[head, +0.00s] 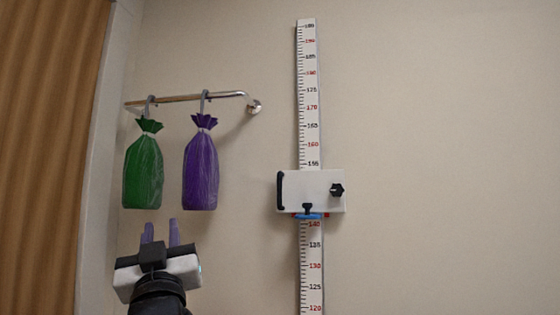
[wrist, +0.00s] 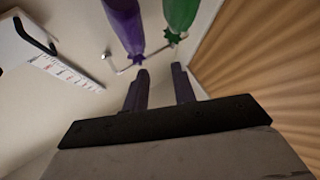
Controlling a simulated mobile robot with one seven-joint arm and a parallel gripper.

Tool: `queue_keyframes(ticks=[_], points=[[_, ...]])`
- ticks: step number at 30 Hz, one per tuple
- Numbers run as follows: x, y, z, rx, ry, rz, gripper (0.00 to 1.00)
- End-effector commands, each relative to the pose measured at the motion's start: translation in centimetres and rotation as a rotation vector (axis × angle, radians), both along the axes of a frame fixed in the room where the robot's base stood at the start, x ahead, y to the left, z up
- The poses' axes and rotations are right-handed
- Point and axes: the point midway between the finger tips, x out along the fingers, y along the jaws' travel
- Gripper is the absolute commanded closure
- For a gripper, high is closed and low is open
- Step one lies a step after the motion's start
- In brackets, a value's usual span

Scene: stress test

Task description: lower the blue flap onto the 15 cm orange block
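The blue flap (head: 309,216) shows as a thin blue strip at the underside of a white slider box (head: 318,185) on the wall ruler. The box has a black handle at its left and a black knob at its right. No 15 cm orange block can be made out in either view. My gripper (head: 161,231) is to the left of the box and lower in the head view. Its two fingers are apart with nothing between them, also in the wrist view (wrist: 160,88).
A ruler (head: 307,100) runs up the wall through the box. A metal rail (head: 185,101) holds a green bag (head: 143,170) and a purple bag (head: 201,170), which hang above my gripper in the head view. A brown pleated curtain (head: 45,150) is at the far left. The wall right of the ruler is bare.

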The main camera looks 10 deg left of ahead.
Motion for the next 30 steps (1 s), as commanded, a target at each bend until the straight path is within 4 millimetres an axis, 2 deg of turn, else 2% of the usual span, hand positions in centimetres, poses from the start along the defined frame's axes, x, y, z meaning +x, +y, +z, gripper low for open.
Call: queue_keyframes(ticks=[1, 3, 6, 9, 13, 16, 20, 25, 30], points=[[2.2, -2.2, 3.2, -0.006, 0.068, -0.058, 0.74], [4.9, -5.2, 5.5, -0.016, 0.183, -0.128, 0.74], [7.5, -9.7, 8.2, -0.02, 0.348, -0.204, 0.74], [8.8, -13.5, 10.1, -0.018, 0.493, -0.249, 0.74], [9.2, -16.7, 11.3, -0.016, 0.629, -0.274, 0.74], [9.2, -17.9, 11.6, -0.018, 0.685, -0.279, 0.74], [9.7, -18.2, 11.6, -0.018, 0.709, -0.28, 0.74], [12.1, -17.6, 11.7, -0.02, 0.711, -0.281, 0.74], [15.8, -16.9, 11.8, -0.021, 0.712, -0.281, 0.74]])
